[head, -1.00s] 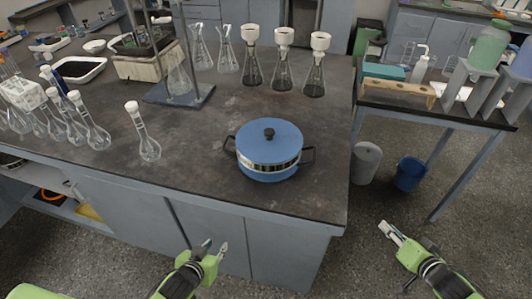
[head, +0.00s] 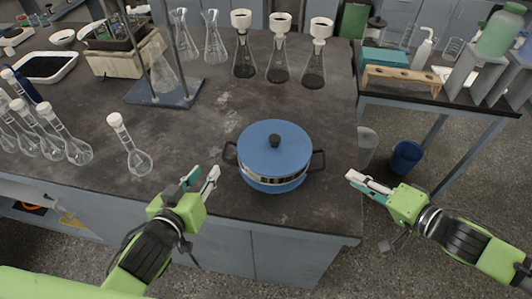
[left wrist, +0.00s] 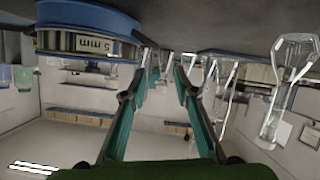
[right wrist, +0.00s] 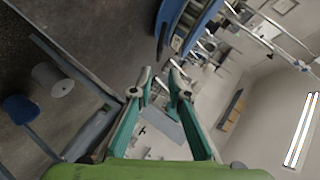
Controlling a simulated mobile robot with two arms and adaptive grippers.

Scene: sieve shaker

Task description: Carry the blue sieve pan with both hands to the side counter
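The blue sieve pan (head: 274,150) stands lidded on the dark bench near its front right corner, with a black knob and a dark handle on each side. It also shows in the left wrist view (left wrist: 88,18) and the right wrist view (right wrist: 180,22). My left gripper (head: 203,175) is open and empty, left of the pan's left handle and apart from it. My right gripper (head: 358,182) is out past the bench's right edge, right of the right handle and apart from it; its fingers stand apart in the right wrist view (right wrist: 160,82). The side counter (head: 440,98) is at the right.
The side counter holds a wooden rack (head: 402,79), a teal box (head: 385,61), bottles and grey stands. Flasks with white funnels (head: 280,50) stand behind the pan. A stoppered flask (head: 130,148) stands left. A blue bucket (head: 406,157) is on the floor between bench and counter.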

